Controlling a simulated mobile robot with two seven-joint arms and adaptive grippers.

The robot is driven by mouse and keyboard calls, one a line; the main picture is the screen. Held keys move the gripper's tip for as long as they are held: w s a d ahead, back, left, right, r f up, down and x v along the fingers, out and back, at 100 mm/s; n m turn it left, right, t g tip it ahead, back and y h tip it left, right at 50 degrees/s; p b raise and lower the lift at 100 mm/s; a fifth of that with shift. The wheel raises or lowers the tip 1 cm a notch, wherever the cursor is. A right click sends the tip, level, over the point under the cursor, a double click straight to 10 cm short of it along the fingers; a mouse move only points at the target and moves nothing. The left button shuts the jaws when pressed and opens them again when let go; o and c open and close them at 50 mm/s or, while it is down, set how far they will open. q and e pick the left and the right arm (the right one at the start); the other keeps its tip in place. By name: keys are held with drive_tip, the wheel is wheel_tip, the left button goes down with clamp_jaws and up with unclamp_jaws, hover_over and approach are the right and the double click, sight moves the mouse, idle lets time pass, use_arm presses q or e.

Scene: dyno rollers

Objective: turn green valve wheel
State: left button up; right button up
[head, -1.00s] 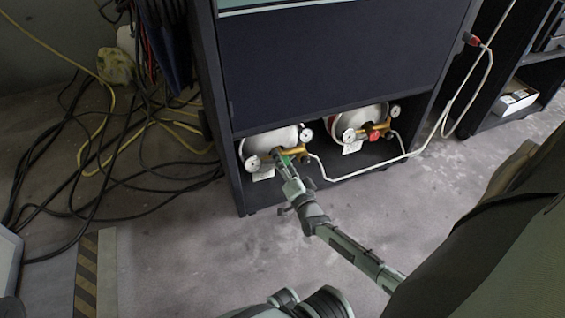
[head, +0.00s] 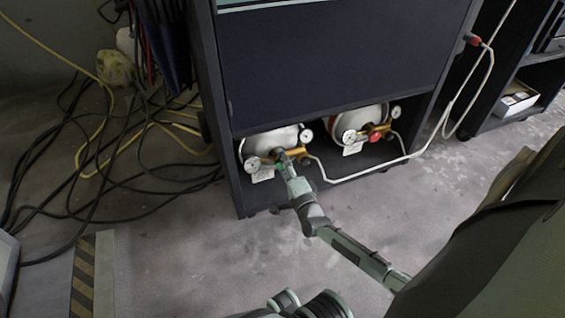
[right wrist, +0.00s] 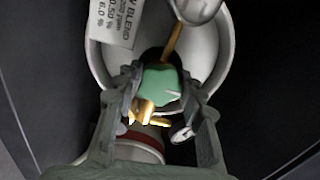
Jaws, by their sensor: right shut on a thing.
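The green valve wheel (right wrist: 160,85) shows in the right wrist view between the fingers of my right gripper (right wrist: 156,98). The gripper is shut on it. In the head view my right gripper (head: 283,163) reaches the left gas cylinder (head: 268,143) on the bottom shelf of the dark cabinet, and the wheel is mostly hidden there. Brass fittings and round gauges sit around the valve. A second cylinder (head: 350,118) with a red valve wheel (head: 375,136) lies to the right on the same shelf.
The dark cabinet (head: 330,60) stands over the cylinders, with its side walls close around them. A pale hose (head: 357,172) runs along the shelf front. Tangled cables (head: 110,160) lie on the floor at left. The floor in front is clear.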

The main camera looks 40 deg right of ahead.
idle(0.3)
drive_tip(key=o, duration=1.2)
drive_tip(key=shift+s, duration=0.15)
drive_tip(key=v, duration=1.1)
drive_tip(key=shift+s+a, duration=0.2)
drive_tip(key=shift+s, duration=0.2)
